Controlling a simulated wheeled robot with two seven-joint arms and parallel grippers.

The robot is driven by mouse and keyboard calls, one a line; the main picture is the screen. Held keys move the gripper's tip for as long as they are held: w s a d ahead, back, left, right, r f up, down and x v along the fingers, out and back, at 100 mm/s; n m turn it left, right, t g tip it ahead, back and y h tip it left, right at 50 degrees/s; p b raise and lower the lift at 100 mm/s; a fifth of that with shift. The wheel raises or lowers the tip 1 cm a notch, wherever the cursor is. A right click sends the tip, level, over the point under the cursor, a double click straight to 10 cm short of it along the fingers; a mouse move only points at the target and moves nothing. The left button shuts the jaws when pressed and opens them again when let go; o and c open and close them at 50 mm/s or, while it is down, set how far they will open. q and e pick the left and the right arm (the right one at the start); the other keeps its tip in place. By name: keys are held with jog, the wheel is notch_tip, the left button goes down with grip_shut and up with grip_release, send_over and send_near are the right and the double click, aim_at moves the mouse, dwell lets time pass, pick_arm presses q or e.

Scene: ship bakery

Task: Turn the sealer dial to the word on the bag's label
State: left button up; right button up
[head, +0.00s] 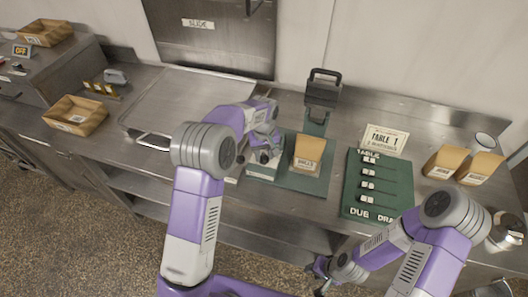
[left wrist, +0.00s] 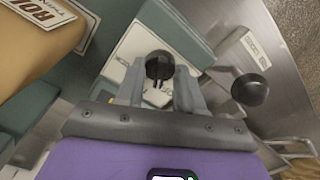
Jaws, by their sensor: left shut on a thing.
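The sealer (head: 318,122) is a green machine with a black handle on top. A brown paper bag (head: 307,152) stands upright on its base. The bag's white label shows in the left wrist view (left wrist: 42,10), cut off, with letters starting "ROL". My left gripper (head: 265,155) is at the green dial box left of the bag. In the left wrist view its fingers (left wrist: 160,88) are closed around the black round dial knob (left wrist: 159,64) on a white plate. The plate's words are mostly hidden or too small to read. My right gripper (head: 322,272) hangs empty off the counter's front edge; its opening is unclear.
A green board (head: 378,203) with small sliders and a "TABLE 1" card (head: 385,140) stand to the right. Two more bags (head: 463,165) are beyond. A second black knob (left wrist: 250,89) is beside the dial box. A metal tray (head: 185,100) lies left.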

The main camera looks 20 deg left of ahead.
aim_at(264, 156)
pick_arm(q)
jog(key=m+p, duration=0.1)
jog(key=m, duration=0.4)
jog(key=shift+m, duration=0.3)
dwell(0.4)
jog(key=o, duration=1)
jog(key=shift+o, duration=0.2)
notch_tip(264, 156, up, 8)
jog(key=shift+f, duration=0.2)
